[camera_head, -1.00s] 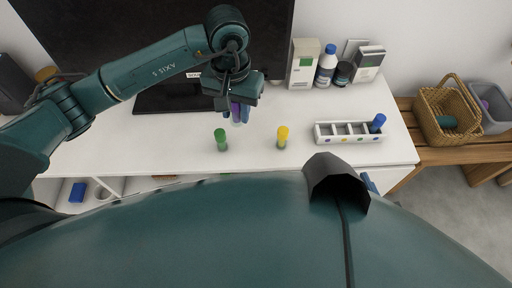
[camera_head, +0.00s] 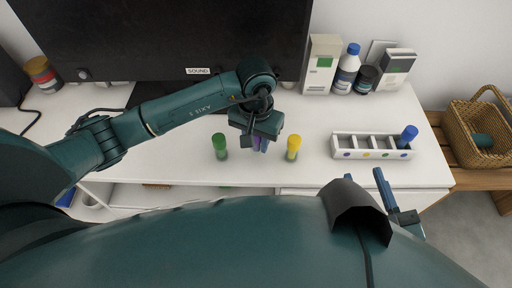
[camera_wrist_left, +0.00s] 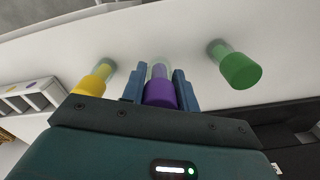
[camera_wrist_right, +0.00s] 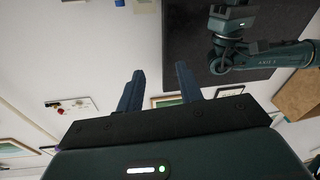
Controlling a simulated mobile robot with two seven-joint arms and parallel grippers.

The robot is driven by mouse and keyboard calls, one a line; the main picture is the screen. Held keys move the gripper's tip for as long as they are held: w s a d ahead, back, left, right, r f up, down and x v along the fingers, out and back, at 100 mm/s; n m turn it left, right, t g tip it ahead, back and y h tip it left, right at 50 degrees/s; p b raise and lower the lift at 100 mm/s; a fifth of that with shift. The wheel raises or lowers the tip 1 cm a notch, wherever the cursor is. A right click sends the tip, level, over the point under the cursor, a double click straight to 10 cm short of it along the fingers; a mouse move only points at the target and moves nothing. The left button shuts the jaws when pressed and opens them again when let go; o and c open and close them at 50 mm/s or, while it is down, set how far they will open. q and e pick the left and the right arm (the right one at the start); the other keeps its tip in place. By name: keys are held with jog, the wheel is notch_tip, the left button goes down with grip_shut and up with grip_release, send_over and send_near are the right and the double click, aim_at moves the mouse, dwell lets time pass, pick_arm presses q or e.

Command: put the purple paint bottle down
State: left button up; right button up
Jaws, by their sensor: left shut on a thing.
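The purple paint bottle (camera_wrist_left: 160,92) is between the fingers of my left gripper (camera_wrist_left: 158,88), which is shut on it; its purple cap faces the wrist camera. In the head view the left gripper (camera_head: 258,143) is over the white table, between the green paint bottle (camera_head: 220,147) and the yellow paint bottle (camera_head: 293,147). The purple bottle (camera_head: 260,145) shows only in part there, and whether its base touches the table is hard to tell. My right gripper (camera_wrist_right: 160,90) is open and empty; its fingers also show at the table's front right (camera_head: 394,199).
A white rack (camera_head: 345,141) with several compartments stands to the right, with a blue-capped bottle (camera_head: 407,137) in its right end. Boxes and jars (camera_head: 347,68) stand at the back right. A monitor (camera_head: 160,35) fills the back. Wicker basket (camera_head: 462,140) sits beyond the table.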

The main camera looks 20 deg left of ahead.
aim_at(256, 148)
pick_arm(q)
notch_tip(256, 148, down, 3)
jog(key=shift+r+b, duration=0.1)
jog(key=shift+b, duration=0.2)
pick_arm(e)
jog(key=shift+s+a+y, duration=0.1)
jog(key=shift+a+y, duration=0.1)
jog(key=shift+y, duration=0.1)
pick_arm(q)
jog(key=o, duration=0.7)
jog(key=shift+o, duration=1.4)
pick_arm(e)
jog(key=shift+r, duration=0.1)
